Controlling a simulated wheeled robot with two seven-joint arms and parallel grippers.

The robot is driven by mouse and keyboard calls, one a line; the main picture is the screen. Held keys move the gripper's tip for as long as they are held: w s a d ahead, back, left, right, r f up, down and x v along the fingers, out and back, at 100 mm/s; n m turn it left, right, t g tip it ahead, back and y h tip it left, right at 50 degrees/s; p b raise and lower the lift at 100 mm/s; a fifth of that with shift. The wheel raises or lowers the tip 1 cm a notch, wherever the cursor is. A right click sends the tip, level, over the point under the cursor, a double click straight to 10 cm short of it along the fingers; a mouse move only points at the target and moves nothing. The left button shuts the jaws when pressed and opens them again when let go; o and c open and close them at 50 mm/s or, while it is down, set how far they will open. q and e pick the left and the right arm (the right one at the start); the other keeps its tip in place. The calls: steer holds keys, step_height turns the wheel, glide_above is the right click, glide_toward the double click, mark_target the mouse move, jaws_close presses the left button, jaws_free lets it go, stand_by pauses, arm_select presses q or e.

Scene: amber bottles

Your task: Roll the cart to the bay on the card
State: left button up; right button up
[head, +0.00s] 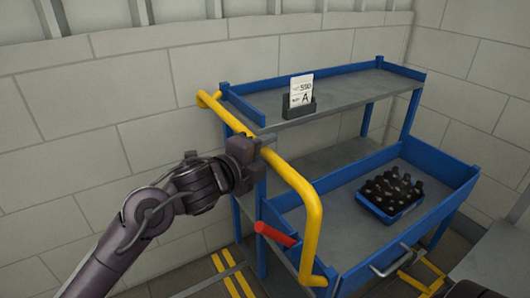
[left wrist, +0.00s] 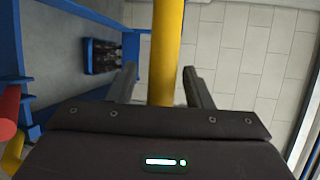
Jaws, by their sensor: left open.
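The blue and grey cart (head: 350,232) stands by the wall, with a yellow push handle (head: 312,215) along its left end. A red lever (head: 275,234) sticks out below the handle. A white card (head: 302,91) in a dark holder stands on the upper shelf; it shows a large "A" under smaller print ending in what looks like 550. My left gripper (head: 267,142) is open at the handle. In the left wrist view the yellow bar (left wrist: 166,50) runs between its fingers (left wrist: 160,84), with gaps at both sides. My right gripper is not recognisable in view.
A blue crate (head: 392,213) of several dark bottles sits on the cart's lower deck. Yellow double lines (head: 232,274) mark the floor left of the cart. Block walls (head: 150,120) stand close behind and right. A grey surface (head: 495,262) is at the lower right.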

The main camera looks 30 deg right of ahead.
arm_select(q)
steer(key=v, duration=0.7)
steer(key=shift+a, duration=0.4)
arm_select(e)
steer(key=shift+w+a+r, duration=0.3)
steer(key=shift+w+a, duration=0.1)
steer(key=shift+w, duration=0.25)
arm_select(q)
steer(key=shift+s, duration=0.1)
arm_select(e)
steer(key=shift+s+f, duration=0.1)
steer(key=shift+s, duration=0.1)
